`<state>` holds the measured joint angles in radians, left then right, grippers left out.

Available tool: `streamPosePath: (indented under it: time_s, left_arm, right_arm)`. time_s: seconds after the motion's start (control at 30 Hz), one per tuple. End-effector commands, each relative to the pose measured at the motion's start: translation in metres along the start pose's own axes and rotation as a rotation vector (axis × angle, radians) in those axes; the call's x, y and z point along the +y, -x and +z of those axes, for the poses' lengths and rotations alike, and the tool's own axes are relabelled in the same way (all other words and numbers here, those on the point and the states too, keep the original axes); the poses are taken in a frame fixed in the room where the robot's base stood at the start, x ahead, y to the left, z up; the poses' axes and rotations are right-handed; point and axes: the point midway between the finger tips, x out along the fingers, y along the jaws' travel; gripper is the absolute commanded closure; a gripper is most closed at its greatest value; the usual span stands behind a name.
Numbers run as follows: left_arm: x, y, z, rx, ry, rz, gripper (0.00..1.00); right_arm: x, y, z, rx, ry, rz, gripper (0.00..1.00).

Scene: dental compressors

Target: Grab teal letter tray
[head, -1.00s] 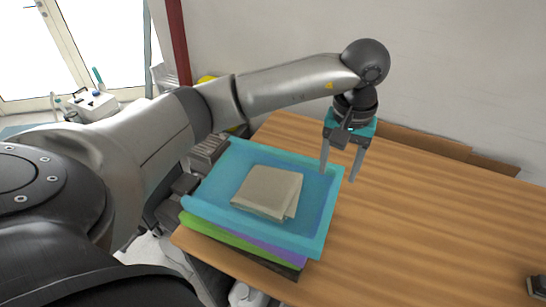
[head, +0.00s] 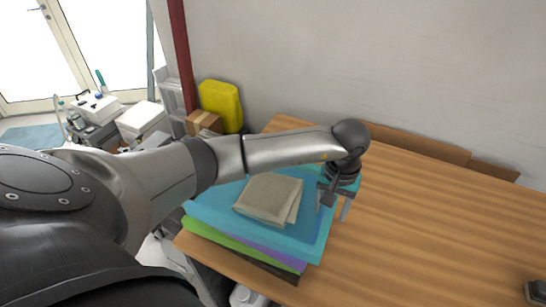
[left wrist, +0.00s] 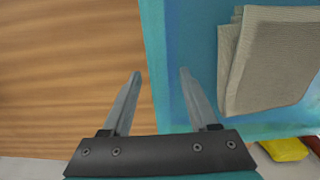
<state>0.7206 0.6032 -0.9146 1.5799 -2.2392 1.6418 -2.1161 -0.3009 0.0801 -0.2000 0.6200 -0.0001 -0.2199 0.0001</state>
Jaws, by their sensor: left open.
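The teal letter tray (head: 214,212) lies on top of a stack of trays at the left end of the wooden table. A folded beige cloth (head: 268,197) lies in it; the cloth also shows in the left wrist view (left wrist: 268,62). My left gripper (head: 332,212) is open at the tray's right rim. In the left wrist view, the open fingers (left wrist: 158,78) lie either side of the teal tray's edge (left wrist: 152,45), one over wood and one over the tray's inside. Whether they touch the rim I cannot tell. My arm hides the tray's far side. My right gripper is not in view.
Green and purple trays (head: 245,243) lie under the teal one. The wooden table (head: 440,230) is clear to the right, except for a dark object (head: 537,290) at the far right edge. A yellow container (head: 221,104) and a cardboard box (head: 203,122) stand behind.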

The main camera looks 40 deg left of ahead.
Motion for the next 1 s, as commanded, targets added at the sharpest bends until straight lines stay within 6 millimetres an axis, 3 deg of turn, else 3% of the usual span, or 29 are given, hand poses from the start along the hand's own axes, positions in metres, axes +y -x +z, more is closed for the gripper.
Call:
streamPosePath:
  time_s: [0.17, 0.67, 1.0]
  left_arm:
    - [0.0002, 0.0003, -0.0001, 0.001, 0.0, 0.001, 0.42]
    - [0.0002, 0.0007, -0.0002, 0.001, 0.0, 0.0, 0.98]
    - [0.0001, 0.0008, -0.0003, 0.001, 0.0, 0.0, 1.0]
  right_arm:
    - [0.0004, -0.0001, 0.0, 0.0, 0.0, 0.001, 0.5]
    - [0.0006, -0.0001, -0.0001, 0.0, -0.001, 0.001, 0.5]
    - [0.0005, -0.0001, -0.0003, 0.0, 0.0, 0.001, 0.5]
